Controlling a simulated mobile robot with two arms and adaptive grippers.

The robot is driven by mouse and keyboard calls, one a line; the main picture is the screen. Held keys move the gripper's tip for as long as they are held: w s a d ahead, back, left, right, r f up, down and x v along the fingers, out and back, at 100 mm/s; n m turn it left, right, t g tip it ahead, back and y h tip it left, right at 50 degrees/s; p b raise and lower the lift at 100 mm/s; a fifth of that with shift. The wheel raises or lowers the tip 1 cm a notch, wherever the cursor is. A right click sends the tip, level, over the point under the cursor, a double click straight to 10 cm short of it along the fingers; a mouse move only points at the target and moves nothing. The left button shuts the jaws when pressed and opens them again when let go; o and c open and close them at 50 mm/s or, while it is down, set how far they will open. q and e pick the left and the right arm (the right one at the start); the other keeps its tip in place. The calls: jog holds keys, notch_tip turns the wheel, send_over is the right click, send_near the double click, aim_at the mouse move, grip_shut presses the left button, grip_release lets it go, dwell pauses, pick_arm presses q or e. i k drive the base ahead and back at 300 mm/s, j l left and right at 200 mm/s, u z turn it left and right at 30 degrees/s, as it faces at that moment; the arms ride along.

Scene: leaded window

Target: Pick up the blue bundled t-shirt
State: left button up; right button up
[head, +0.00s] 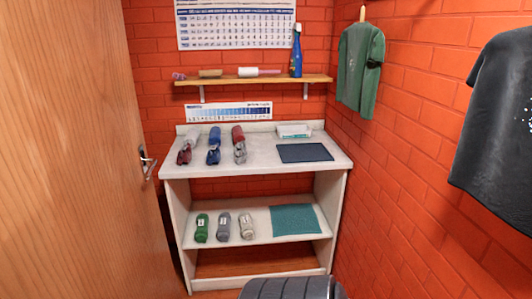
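A blue bundled t-shirt (214,136) lies on the white top of the shelf unit, in the middle of a group of rolled bundles. The blue column reaches toward the front edge and may be two bundles end to end; I cannot tell for sure. A white or light grey bundle (193,137) and a dark red one (184,155) lie to its left. A red bundle (238,134) and a grey one (240,153) lie to its right. Neither of my grippers is in view.
The shelf unit (172,170) has a dark mat (304,153) on top. Its lower shelf holds green, grey and light bundles and a teal mat (294,219). A wooden door (70,150) stands at left. Hanging shirts (358,75) (500,130) are at right. A wall shelf (225,80) is above.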

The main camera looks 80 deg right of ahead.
aim_at(214, 154)
jog(key=z, duration=2.15)
